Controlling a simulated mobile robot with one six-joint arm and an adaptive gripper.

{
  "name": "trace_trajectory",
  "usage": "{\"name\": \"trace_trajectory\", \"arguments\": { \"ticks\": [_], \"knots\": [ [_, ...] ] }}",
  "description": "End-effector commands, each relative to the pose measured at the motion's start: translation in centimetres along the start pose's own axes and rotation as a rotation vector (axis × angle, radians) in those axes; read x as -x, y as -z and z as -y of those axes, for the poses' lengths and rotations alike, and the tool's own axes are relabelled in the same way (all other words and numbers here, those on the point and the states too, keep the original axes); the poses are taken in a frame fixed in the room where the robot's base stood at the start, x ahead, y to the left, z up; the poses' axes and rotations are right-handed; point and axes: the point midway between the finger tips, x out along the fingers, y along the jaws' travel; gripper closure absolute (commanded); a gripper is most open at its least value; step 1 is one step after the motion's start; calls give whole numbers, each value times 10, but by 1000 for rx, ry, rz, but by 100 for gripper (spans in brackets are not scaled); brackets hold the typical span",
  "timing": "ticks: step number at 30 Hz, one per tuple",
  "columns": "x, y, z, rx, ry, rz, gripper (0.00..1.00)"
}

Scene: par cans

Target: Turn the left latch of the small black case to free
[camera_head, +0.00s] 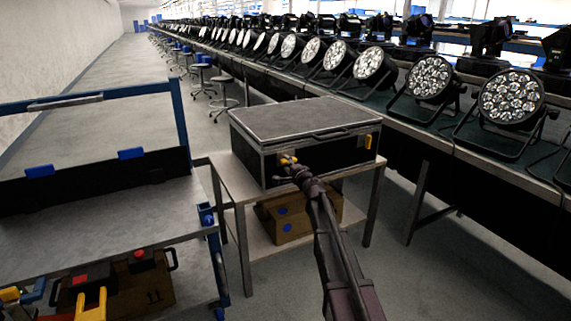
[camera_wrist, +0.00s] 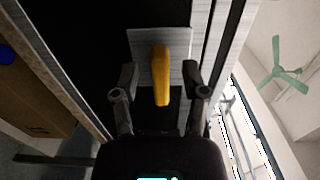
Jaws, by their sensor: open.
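The small black case (camera_head: 318,157) with a grey lid stands on a small table. Its left latch, a yellow lever (camera_head: 287,160), is on the front face, partly covered by my gripper (camera_head: 291,168). In the wrist view the left latch (camera_wrist: 161,75) sits on a pale plate (camera_wrist: 143,45), with its long side running up and down the picture. My gripper (camera_wrist: 161,82) is open, one finger on each side of the lever, with visible gaps. The right latch (camera_head: 367,141) is yellow and looks upright.
The small table (camera_head: 243,188) has a lower shelf with a brown box (camera_head: 292,224); the box also shows in the wrist view (camera_wrist: 35,90). A cart (camera_head: 150,225) with blue posts stands close on the left. A long bench of stage lights (camera_head: 430,78) runs behind on the right.

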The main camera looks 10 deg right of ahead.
Motion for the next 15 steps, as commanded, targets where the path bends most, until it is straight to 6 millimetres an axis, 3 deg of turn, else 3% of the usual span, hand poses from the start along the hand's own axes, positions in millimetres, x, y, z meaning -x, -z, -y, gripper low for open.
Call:
{"name": "trace_trajectory", "arguments": {
  "ticks": [15],
  "knots": [
    [82, -2, 0, 1, 0, 0, 43]
  ]
}}
